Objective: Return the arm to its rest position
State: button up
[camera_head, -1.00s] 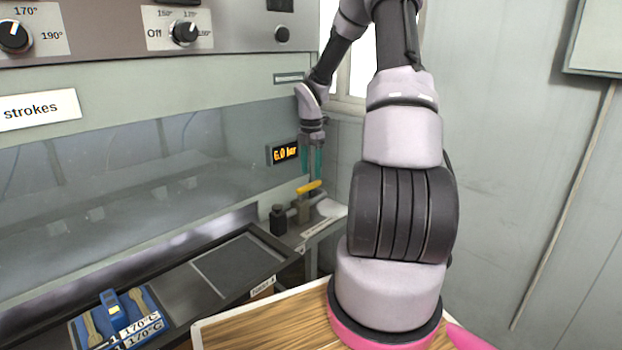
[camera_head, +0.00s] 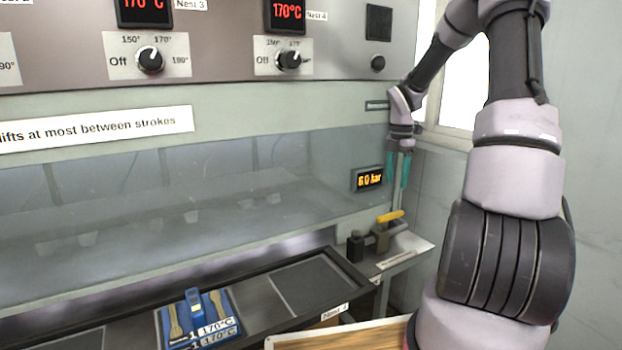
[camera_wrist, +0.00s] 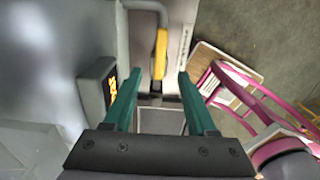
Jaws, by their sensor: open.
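My arm (camera_head: 514,160) stands at the right of the head view, bent over at the top, with its far end hanging down beside the press. My gripper (camera_head: 399,180) points down above the yellow-handled valve (camera_head: 389,217), near the pressure display (camera_head: 369,179) that reads 6.0 bar. In the wrist view my gripper (camera_wrist: 156,82) has its two green fingers apart with nothing between them. The yellow handle (camera_wrist: 161,52) shows beyond the fingertips, apart from them.
The press front has a clear guard (camera_head: 180,190) and dials (camera_head: 151,60) above. A wooden board (camera_head: 330,338) lies in front. A window and wall are at right.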

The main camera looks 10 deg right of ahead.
jog(key=s+a+r+m+t, duration=0.2)
jog(key=s+a+r+m, duration=0.3)
jog(key=s+r+m, duration=0.2)
jog(key=s+a+r+m+t+y, duration=0.1)
jog(key=s+a+r+m+t, duration=0.1)
jog(key=s+a+r+m, duration=0.4)
jog(key=s+a+r+m+t+y, duration=0.1)
jog(key=s+a+r+m+t, duration=0.2)
jog(key=s+r+m, duration=0.6)
jog(key=s+a+m, duration=0.2)
jog(key=s+m, duration=0.2)
jog(key=shift+s+a, duration=0.15)
jog(key=shift+a, duration=0.05)
